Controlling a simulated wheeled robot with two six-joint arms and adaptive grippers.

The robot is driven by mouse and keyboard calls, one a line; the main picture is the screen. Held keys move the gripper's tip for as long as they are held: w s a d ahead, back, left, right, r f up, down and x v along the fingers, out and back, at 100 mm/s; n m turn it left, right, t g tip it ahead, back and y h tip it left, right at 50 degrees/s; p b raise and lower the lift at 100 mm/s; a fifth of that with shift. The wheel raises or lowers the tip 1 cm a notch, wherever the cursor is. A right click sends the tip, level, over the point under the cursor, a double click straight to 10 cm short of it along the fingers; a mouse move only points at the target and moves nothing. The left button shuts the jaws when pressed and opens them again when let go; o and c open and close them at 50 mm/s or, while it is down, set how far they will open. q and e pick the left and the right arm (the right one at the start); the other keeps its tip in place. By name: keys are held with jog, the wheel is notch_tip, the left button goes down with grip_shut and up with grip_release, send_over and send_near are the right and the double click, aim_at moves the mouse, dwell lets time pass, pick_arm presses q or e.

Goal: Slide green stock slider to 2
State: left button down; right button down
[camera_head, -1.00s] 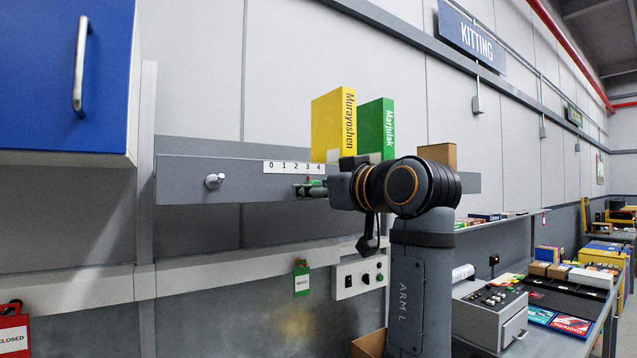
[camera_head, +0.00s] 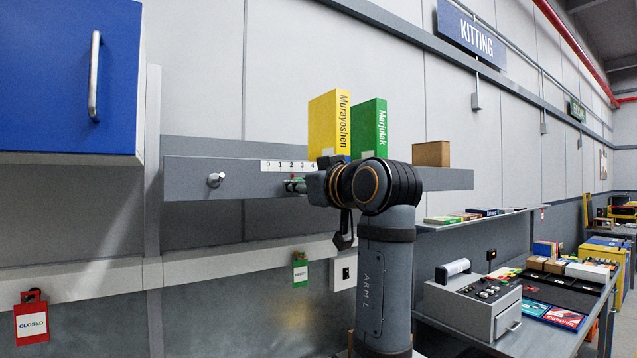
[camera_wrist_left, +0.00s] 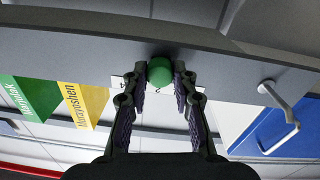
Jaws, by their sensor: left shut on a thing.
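The green slider knob (camera_wrist_left: 159,72) sits between the fingers of my left gripper (camera_wrist_left: 160,98) in the left wrist view, and the fingers are shut on it. In the head view my left gripper (camera_head: 293,185) is at the front of the grey rail, just below the 0-to-4 scale (camera_head: 288,166), with its tip roughly under the 2. In the wrist view the scale is partly covered by the fingers and knob. The exact slider reading is hard to tell. My right gripper is not in view.
A yellow box (camera_head: 326,125) and a green box (camera_head: 369,130) stand on the grey shelf (camera_head: 215,180), with a cardboard box (camera_head: 431,153) farther right. A blue cabinet (camera_head: 60,70) hangs at upper left.

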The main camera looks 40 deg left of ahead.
pick_arm(q)
jog(key=shift+s, duration=0.1)
jog(key=c, duration=1.5)
grip_release()
jog(key=o, duration=0.5)
jog(key=shift+a, duration=0.1)
jog(key=shift+c, duration=0.2)
notch_tip(320, 180, up, 10)
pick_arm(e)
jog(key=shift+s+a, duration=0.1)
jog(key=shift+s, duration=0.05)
